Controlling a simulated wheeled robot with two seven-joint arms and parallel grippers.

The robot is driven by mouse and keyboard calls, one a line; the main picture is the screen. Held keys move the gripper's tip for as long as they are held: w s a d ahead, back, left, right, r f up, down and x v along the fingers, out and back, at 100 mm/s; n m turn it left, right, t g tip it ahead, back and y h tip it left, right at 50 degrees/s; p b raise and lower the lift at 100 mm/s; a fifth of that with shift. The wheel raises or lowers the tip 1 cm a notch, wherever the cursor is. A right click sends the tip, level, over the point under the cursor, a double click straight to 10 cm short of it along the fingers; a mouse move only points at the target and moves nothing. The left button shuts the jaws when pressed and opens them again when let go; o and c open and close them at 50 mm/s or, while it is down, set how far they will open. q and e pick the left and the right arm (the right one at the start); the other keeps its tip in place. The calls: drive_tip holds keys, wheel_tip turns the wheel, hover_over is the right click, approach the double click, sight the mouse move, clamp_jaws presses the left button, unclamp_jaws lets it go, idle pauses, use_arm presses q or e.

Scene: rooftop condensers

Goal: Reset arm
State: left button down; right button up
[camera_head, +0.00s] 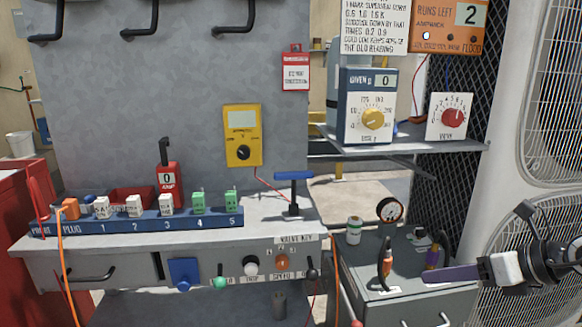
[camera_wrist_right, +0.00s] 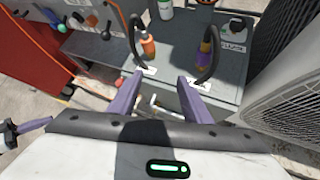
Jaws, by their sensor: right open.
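My right gripper (camera_head: 424,279) is at the right of the head view, over the low grey cabinet (camera_head: 425,301). In the right wrist view, its two purple fingers stand apart with nothing between them (camera_wrist_right: 160,80). Two black curved cables or handles rise from the cabinet, one with an orange grip (camera_head: 387,257) and one with a purple grip (camera_head: 432,256). In the wrist view, the orange one (camera_wrist_right: 148,45) and the purple one (camera_wrist_right: 205,52) lie beyond the fingertips. A purple finger (camera_wrist_right: 35,125) at the wrist view's left edge looks like my left gripper; its opening is unclear.
A yellow multimeter (camera_head: 242,135) hangs behind. A gauge (camera_head: 389,209) stands on the cabinet. A white condenser (camera_head: 508,140) limits room at right.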

drive_tip(key=s+a+f+m+t+y, duration=0.25)
drive_tip(key=a+m+y, duration=0.2)
drive_tip(key=a, duration=0.55)
drive_tip(key=s+a+f+m+t+y, duration=0.1)
drive_tip(key=s+a+m+y, duration=0.3)
drive_tip(key=a, duration=0.5)
drive_tip(key=s+f+m+g+h, duration=0.1)
drive_tip(key=s+f+m+h, duration=0.4)
drive_tip(key=s+f+m, duration=0.8)
drive_tip(key=s+f+m+g+h, duration=0.1)
drive_tip(key=s+f+m+h, duration=0.65)
drive_tip(key=m, duration=0.85)
use_arm(q)
wheel_tip(320, 180, up, 9)
drive_tip(key=a+g+p, duration=0.1)
drive_tip(key=p, duration=1.5)
drive_tip(key=shift+s+a+r+m+y+p, duration=0.2)
drive_tip(key=shift+s+a+m+y+p, duration=0.15)
drive_tip(key=shift+s+y, duration=0.1)
use_arm(e)
wheel_tip(320, 180, up, 8)
drive_tip(key=w+d+g, duration=0.1)
drive_tip(key=shift+n+y, duration=0.35)
drive_tip(key=shift+y, duration=0.05)
use_arm(q)
drive_tip(key=shift+f, duration=0.1)
use_arm(e)
drive_tip(key=shift+f, duration=0.15)
